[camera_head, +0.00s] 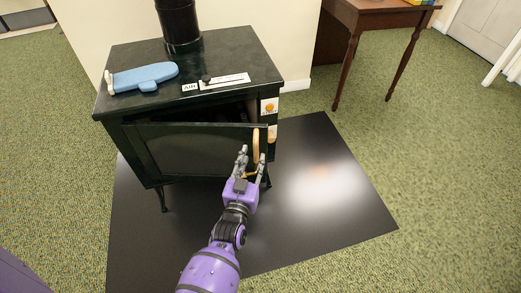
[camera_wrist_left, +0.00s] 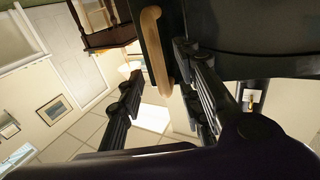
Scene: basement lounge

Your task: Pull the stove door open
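The dark green stove (camera_head: 221,53) stands on a black floor plate. Its front door (camera_head: 195,150) is ajar, with a dark gap showing above its top edge. The wooden handle (camera_head: 256,142) stands upright at the door's right edge. My left gripper (camera_head: 251,163) is at the handle, with its fingers apart. In the left wrist view the handle (camera_wrist_left: 157,50) lies between the spread fingers of my left gripper (camera_wrist_left: 156,80), with space visible on the left finger's side. I cannot tell whether the right finger touches it. My right gripper is not in view.
The floor plate (camera_head: 325,190) is clear to the right. A wooden table (camera_head: 376,8) stands at the back right.

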